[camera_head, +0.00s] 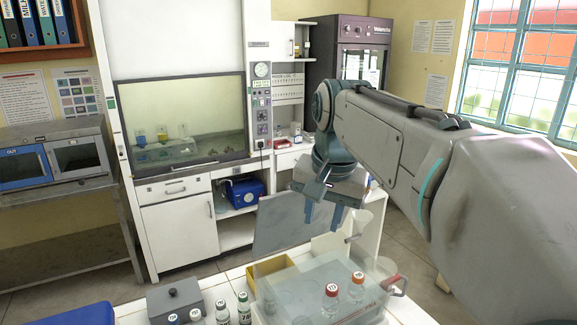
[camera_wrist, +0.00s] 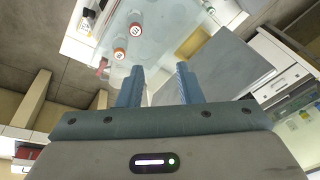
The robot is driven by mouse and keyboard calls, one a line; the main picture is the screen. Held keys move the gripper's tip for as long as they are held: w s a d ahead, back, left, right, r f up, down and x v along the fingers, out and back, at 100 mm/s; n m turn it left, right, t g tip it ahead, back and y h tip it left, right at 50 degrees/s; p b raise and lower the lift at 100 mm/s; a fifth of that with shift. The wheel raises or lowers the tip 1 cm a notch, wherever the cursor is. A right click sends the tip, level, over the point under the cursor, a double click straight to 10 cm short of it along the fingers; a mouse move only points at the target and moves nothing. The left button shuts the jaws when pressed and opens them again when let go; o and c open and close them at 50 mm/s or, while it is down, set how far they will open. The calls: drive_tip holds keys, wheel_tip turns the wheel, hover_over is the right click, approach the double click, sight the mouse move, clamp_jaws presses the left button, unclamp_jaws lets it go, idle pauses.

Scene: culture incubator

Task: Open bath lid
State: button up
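A clear, see-through bath (camera_head: 318,283) stands on the white bench at the bottom middle of the head view. Bottles with a red cap (camera_head: 331,290) and an orange cap (camera_head: 357,278) show at it; I cannot tell whether they are inside or in front. A flat grey panel (camera_head: 283,222) rises behind it, and I cannot tell whether it is the lid. The bath (camera_wrist: 160,32) and panel (camera_wrist: 222,78) also show in the wrist view. My gripper (camera_head: 322,218) points down above and behind the bath. Its fingers are apart, with nothing between them (camera_wrist: 158,85).
A yellow box (camera_head: 272,266) sits behind the bath's left side. A grey lidded box (camera_head: 174,297) and several capped bottles (camera_head: 222,312) stand to the left. A fume hood (camera_head: 182,125) and a tall dark cabinet (camera_head: 350,55) stand behind.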

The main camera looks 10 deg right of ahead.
drive_tip(key=w+r+m+g+p, duration=0.1)
drive_tip(key=w+r+m+p, duration=0.2)
drive_tip(key=w+r+m, duration=1.05)
wheel_tip(320, 180, down, 11)
drive_tip(key=n+b, duration=0.4)
drive_tip(key=shift+w+d+f+n+b, duration=0.1)
drive_tip(key=shift+w+f+n+b, duration=0.1)
drive_tip(key=shift+n+b, duration=0.2)
clamp_jaws()
